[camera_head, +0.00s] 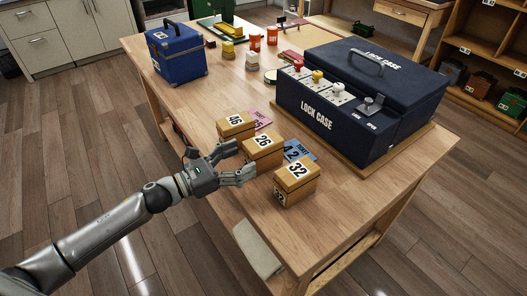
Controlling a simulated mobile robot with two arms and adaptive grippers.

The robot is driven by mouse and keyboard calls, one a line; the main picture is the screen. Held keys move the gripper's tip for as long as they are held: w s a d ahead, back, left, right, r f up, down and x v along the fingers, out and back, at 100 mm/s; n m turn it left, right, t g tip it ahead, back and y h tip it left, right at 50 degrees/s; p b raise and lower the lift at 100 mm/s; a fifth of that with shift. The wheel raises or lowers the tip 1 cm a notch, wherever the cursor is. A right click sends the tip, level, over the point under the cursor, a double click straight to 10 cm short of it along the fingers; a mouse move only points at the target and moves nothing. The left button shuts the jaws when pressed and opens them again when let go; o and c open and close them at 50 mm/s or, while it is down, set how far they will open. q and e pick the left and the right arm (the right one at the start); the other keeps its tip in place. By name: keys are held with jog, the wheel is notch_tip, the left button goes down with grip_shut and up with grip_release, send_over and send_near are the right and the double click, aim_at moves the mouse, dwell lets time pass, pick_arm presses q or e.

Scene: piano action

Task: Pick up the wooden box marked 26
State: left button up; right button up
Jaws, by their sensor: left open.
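The wooden box marked 26 (264,154) sits on the wooden table, between the box marked 46 (235,128) and the box marked 32 (297,184). My left gripper (240,162) comes in from the left and is open, its fingertips close to the left side of box 26. One finger is toward box 46 and the other is toward the near side. I cannot tell whether a fingertip touches the box. My right gripper is out of view.
A large dark blue lock case (355,108) stands right of the boxes. A pink ticket (260,118) and a blue ticket (298,150) lie behind the boxes. A blue case (178,55) stands at the far left corner. The table's near right part (345,205) is clear.

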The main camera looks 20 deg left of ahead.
aim_at(247, 155)
pick_arm(q)
jog(key=shift+w+d+r, duration=0.1)
jog(key=shift+w+d, duration=0.3)
jog(key=shift+w, duration=0.1)
jog(key=shift+w+d, duration=0.25)
jog(key=shift+w, duration=0.05)
jog(key=shift+w+d, duration=0.1)
jog(key=shift+w, duration=0.05)
jog(key=shift+w+d+r+p, duration=0.1)
jog(key=shift+w+d+p, duration=0.2)
jog(key=shift+p, duration=0.1)
jog(key=p+x, duration=0.1)
jog(key=x, duration=0.2)
jog(key=shift+w+r, duration=0.15)
jog(key=shift+w+d, duration=0.35)
jog(key=shift+w, duration=0.05)
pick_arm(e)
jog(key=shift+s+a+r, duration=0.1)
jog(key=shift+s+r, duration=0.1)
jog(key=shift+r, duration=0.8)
pick_arm(q)
jog(key=shift+c, duration=0.3)
